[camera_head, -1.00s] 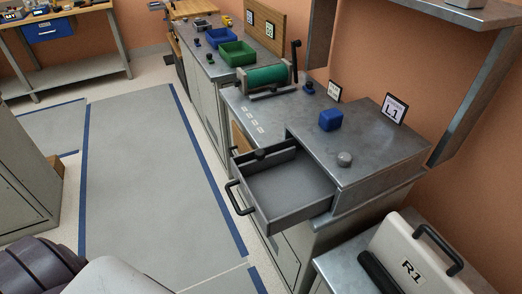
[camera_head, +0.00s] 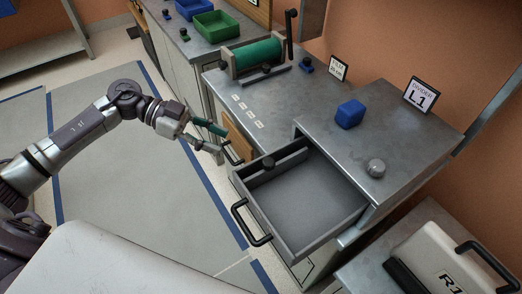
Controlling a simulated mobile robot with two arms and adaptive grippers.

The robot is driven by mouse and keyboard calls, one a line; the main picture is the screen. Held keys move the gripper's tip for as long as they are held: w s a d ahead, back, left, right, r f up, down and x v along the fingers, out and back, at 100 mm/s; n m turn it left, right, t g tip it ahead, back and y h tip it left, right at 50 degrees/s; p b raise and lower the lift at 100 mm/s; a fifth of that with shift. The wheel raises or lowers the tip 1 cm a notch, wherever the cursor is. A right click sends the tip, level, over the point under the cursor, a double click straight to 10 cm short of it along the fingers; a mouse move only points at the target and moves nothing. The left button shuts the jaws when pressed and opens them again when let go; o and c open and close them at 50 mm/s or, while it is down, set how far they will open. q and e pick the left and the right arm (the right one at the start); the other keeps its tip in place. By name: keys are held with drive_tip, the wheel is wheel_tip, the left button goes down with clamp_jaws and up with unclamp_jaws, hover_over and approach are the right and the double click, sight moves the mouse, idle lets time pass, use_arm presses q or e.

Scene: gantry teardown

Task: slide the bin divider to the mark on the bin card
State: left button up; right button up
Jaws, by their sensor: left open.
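An open grey drawer (camera_head: 297,238) with a black handle sticks out of the metal cabinet. A grey wall with a black knob (camera_head: 268,163) stands along the drawer's far left side; it may be the bin divider. A white card marked L1 (camera_head: 421,95) stands at the back of the cabinet top. A smaller card (camera_head: 338,67) stands to its left; its print is too small to read surely. My left gripper (camera_head: 223,143) is open and empty, left of the drawer and apart from it. My right gripper is out of view.
A blue block (camera_head: 350,114) and a grey knob (camera_head: 376,167) are on the cabinet top above the drawer. A green roller (camera_head: 257,54) and green bin (camera_head: 216,25) are farther back. A case marked R1 (camera_head: 447,262) is at lower right. Inside the drawer is open room.

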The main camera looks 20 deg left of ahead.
use_arm(q)
approach(265, 160)
drive_tip(key=x, duration=0.4)
drive_tip(key=p+x, duration=0.1)
drive_tip(key=x, duration=0.6)
drive_tip(key=shift+p, duration=0.3)
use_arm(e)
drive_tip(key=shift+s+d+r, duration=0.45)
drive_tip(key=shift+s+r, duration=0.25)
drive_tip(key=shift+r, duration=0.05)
use_arm(q)
drive_tip(key=shift+c, duration=0.4)
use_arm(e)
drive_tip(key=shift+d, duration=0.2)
use_arm(q)
clamp_jaws()
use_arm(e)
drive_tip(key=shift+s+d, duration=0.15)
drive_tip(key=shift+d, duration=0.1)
